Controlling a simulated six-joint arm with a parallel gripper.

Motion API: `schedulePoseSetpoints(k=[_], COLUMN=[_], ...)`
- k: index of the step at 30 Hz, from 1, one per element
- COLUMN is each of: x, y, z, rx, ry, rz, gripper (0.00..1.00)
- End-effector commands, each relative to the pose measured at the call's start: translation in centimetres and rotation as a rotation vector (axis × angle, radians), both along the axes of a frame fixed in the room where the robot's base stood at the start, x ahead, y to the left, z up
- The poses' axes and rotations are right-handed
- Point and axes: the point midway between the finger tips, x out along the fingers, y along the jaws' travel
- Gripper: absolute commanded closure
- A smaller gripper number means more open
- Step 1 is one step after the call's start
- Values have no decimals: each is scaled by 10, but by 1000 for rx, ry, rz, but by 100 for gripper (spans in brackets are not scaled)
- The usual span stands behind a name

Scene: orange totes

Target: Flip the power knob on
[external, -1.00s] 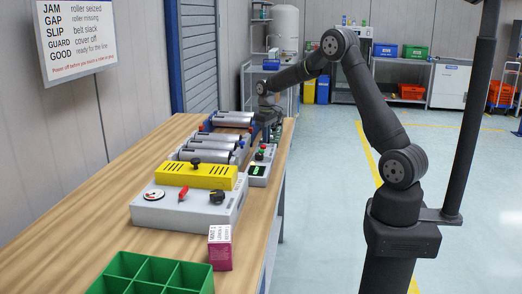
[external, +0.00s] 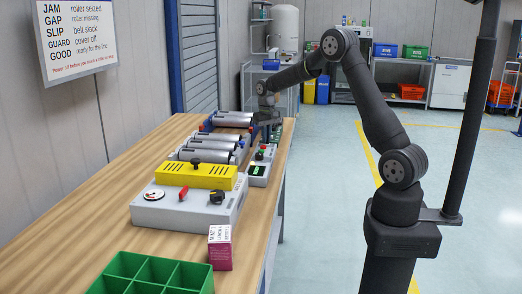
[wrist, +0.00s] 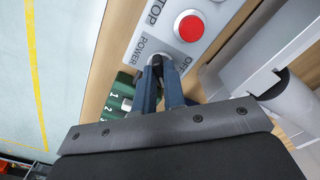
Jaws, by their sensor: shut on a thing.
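The power knob (wrist: 157,62) is small and black and sits on a light grey control panel (wrist: 140,30), beside the printed words POWER and OFF in the wrist view. My gripper (wrist: 163,75) is shut on the knob, with its two dark blue fingers on either side of it. The fingers hide most of the knob, so its exact pointing direction is hard to tell. In the external view my gripper (external: 268,118) is low at the far right part of the bench, and the knob is too small to make out there.
A red stop button (wrist: 189,26) sits close to the knob on the panel. Metal rollers (external: 205,145) lie left of the gripper. A grey tester with a yellow block (external: 200,176), a small box (external: 220,249) and a green divided tray (external: 150,275) stand nearer on the wooden bench (external: 60,235).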

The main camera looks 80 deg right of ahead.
Motion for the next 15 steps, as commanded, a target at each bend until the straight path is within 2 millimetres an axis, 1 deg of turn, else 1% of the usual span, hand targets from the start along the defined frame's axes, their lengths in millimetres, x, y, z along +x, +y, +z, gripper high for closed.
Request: schedulePoseSetpoints(k=[6, 7, 10, 15], x=[1, 1, 0, 0], y=[0, 0, 0, 0], z=[1, 1, 1, 0], rx=[-1, -1, -1, -1], ry=[-2, -2, -2, -1], rz=[-1, -1, -1, 0], gripper=[100, 88, 68, 68])
